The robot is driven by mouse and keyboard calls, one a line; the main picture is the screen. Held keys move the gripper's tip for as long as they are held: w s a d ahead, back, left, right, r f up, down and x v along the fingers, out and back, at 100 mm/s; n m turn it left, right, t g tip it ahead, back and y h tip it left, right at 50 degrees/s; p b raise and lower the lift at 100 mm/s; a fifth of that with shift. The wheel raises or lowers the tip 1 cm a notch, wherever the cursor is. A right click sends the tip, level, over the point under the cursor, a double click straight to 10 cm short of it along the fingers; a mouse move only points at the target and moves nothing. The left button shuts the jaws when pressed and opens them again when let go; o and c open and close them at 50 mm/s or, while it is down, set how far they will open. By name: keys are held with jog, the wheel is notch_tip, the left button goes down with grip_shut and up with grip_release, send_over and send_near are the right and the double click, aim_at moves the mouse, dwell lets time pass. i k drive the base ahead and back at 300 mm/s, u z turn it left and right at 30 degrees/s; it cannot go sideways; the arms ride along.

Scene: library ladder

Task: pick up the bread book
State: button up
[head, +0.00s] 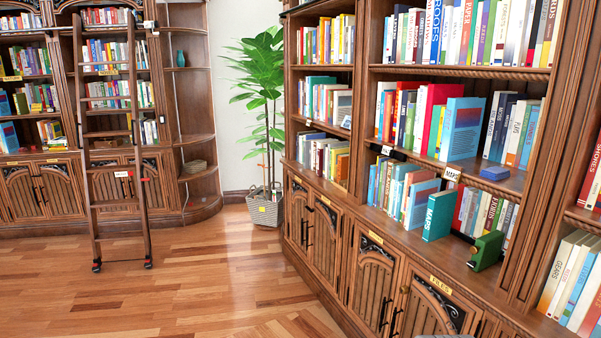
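I cannot make out a book titled bread among the spines in the head view. Many spines are too small or turned too far to read. My gripper is not in view.
A wheeled wooden ladder (139,185) leans against the left bookcase (72,165). A potted plant (265,207) stands between the bookcases. A small blue box (495,173) and a green object (487,251) sit on right shelves. The wooden floor (200,285) is clear.

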aim_at(343, 160)
jog(key=u, duration=0.2)
jog(key=i, duration=2.8)
jog(key=u, duration=0.55)
